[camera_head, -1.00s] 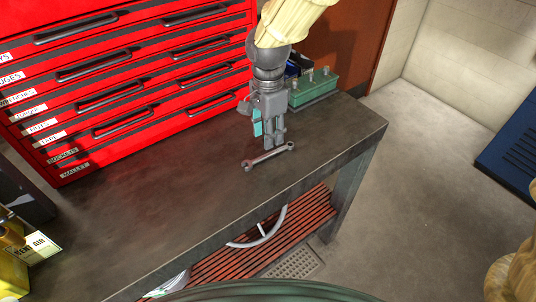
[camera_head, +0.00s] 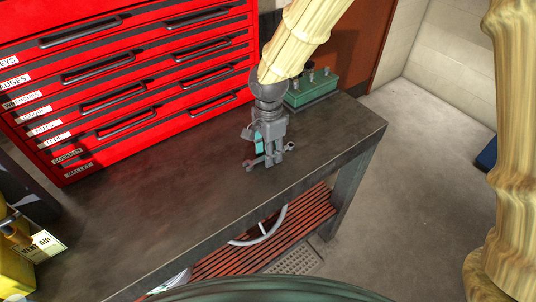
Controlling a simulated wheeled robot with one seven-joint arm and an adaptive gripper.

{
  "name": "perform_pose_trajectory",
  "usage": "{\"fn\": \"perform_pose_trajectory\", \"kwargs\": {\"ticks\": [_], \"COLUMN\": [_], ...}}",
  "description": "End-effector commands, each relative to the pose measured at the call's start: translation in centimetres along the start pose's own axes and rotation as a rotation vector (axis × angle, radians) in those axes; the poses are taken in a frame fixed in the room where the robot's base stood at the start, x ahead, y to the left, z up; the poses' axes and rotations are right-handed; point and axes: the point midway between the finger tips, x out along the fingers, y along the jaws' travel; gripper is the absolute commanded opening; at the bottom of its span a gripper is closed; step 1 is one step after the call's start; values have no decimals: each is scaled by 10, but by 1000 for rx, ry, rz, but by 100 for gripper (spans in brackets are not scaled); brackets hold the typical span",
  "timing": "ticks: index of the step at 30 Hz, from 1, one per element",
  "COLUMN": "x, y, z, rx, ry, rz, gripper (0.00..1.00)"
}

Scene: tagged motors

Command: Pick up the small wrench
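The small wrench (camera_head: 250,164) lies on the dark workbench (camera_head: 165,195), near the right part of its top. It is grey with a ring at each end. Its middle is hidden behind my gripper (camera_head: 272,162), which points down over it with the fingertips at about the bench surface. The wrench's two ends show on either side of the fingers. I cannot tell from this view whether the fingers are apart or closed on the wrench.
A red tool chest (camera_head: 125,75) with labelled drawers stands along the back of the bench. A green tray with sockets (camera_head: 311,88) sits behind my gripper. A yellow container (camera_head: 14,262) is at the lower left. The bench's middle is clear.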

Motion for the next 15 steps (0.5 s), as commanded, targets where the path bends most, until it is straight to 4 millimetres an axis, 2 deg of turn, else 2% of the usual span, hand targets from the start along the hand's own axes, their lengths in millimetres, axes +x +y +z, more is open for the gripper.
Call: {"fn": "perform_pose_trajectory", "kwargs": {"ticks": [5, 12, 15], "x": [0, 0, 0], "y": [0, 0, 0], "z": [0, 0, 0], "rx": [0, 0, 0], "ry": [0, 0, 0], "rz": [0, 0, 0], "gripper": [37, 0, 0]}}
